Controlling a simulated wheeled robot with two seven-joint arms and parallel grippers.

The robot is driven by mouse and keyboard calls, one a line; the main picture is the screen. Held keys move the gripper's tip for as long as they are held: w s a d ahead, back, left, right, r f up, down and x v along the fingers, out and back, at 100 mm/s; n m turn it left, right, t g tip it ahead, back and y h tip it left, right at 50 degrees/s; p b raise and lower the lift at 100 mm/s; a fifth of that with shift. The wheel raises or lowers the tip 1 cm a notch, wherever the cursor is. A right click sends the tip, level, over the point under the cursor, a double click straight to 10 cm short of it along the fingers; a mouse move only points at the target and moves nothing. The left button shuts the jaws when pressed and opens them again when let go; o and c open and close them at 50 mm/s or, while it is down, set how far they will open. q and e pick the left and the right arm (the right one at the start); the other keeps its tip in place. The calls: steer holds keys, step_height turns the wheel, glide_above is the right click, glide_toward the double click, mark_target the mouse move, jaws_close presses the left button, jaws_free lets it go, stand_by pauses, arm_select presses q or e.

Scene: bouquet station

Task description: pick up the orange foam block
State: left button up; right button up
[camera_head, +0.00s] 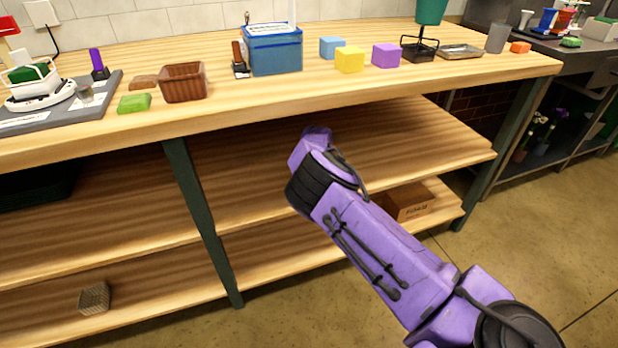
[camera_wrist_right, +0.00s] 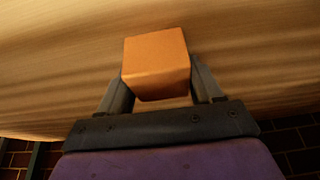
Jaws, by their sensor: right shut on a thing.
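An orange block (camera_wrist_right: 156,60) sits between the two fingers of my right gripper (camera_wrist_right: 159,84) in the right wrist view, with a finger against each side. The gripper is shut on it. Light wood grain fills the background behind the block; I cannot tell whether the block touches it. In the head view my right arm reaches in from the lower right to the front of the middle shelf, and its wrist hides the fingers and the block. My left gripper is in neither view.
The tabletop holds a brown basket (camera_head: 184,83), a blue box (camera_head: 274,50), blue (camera_head: 332,47), yellow (camera_head: 349,59) and purple (camera_head: 386,55) cubes, and a small orange piece (camera_head: 520,47). The middle shelf (camera_head: 430,150) is mostly bare. A cardboard box (camera_head: 408,202) lies on the lower shelf.

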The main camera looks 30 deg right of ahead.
steer(key=shift+r, duration=0.1)
steer(key=shift+r+p, duration=0.3)
steer(key=shift+p, duration=0.1)
steer(key=p+v, duration=0.3)
steer(key=shift+w+r, duration=0.3)
steer(key=shift+r, duration=0.1)
steer(key=s+p, duration=0.2)
steer(key=p, duration=0.1)
steer(key=s+p, duration=0.1)
steer(key=shift+s+a+r, duration=0.25)
steer(key=shift+s+a, duration=0.15)
steer(key=s+a+p, duration=0.1)
steer(key=s+p, duration=0.1)
steer(key=s, duration=0.4)
steer(key=s+a+f+p, duration=0.1)
steer(key=s+a+p, duration=0.1)
steer(key=s, duration=0.5)
steer(key=shift+s+f+p, duration=0.15)
steer(key=shift+f+p, duration=0.05)
steer(key=shift+p, duration=0.65)
